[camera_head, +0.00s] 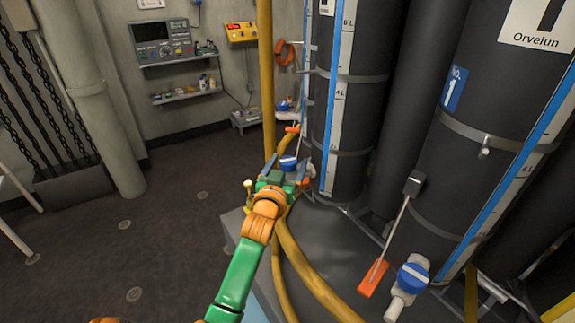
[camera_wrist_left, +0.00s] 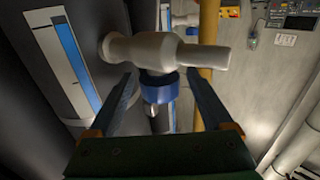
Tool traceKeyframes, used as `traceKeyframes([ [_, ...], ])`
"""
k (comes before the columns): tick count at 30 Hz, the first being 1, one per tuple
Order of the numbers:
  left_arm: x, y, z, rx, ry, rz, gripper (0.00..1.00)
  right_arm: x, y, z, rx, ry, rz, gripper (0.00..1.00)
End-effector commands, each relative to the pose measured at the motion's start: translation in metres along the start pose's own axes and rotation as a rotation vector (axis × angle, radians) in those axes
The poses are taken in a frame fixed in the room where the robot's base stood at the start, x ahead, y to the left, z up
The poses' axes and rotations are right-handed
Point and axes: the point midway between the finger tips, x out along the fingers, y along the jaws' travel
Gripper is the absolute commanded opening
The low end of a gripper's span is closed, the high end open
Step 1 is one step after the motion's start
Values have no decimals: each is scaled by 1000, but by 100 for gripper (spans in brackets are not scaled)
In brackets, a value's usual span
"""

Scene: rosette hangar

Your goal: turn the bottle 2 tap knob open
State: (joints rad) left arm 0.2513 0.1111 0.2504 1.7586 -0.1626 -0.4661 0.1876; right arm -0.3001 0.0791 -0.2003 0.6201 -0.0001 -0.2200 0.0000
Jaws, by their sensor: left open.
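The bottle 2 tap has a blue knob (camera_wrist_left: 160,88) under a pale tap body (camera_wrist_left: 170,52) in the left wrist view. The knob also shows in the head view (camera_head: 288,162), low on the dark bottle (camera_head: 345,110) left of the one marked NO. 1. My left gripper (camera_head: 287,172) is at this tap, with its fingers partly hidden in the head view. In the left wrist view its open fingers (camera_wrist_left: 161,80) reach up on either side of the knob, with gaps on both sides. My right gripper is not in view.
Bottle NO. 1 (camera_head: 480,130) stands at right, with its own blue-knobbed tap (camera_head: 412,278) and an orange-handled lever (camera_head: 373,278). Yellow hoses (camera_head: 305,270) run below my left arm. A yellow pole (camera_head: 266,75) stands behind the gripper. Floor at left is clear.

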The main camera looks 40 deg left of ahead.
Motion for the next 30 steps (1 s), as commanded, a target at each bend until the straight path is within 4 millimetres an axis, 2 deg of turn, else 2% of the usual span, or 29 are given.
traceKeyframes([
  [13,-66,0,1,-1,1,0,84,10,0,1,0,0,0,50],
  [27,-70,0,1,0,-2,1,84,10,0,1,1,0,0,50],
  [29,-73,3,9,9,-35,10,84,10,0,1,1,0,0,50],
  [30,-79,8,24,24,-91,26,84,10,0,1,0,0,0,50],
])
